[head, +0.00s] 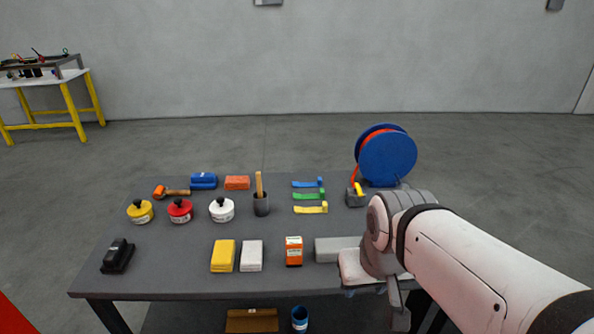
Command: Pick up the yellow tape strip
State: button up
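The yellow tape strip (311,210) lies on the dark grey table (190,276), right of its middle. It is a short flat strip with a raised end at its right. A green strip (309,195) and a blue strip (308,183) lie just behind it, roughly parallel. My gripper (398,308) is at the table's front right, well to the right of and nearer than the yellow strip, and apart from it. My own arm largely hides its fingers, so their opening does not show.
A blue reel (388,157) stands behind right. An orange-and-white box (294,251) and a grey block (332,248) are in front. Yellow (223,256) and white blocks (251,256) lie front left.

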aim_at(324, 208)
jog(key=i, duration=0.85)
jog(key=z, duration=0.05)
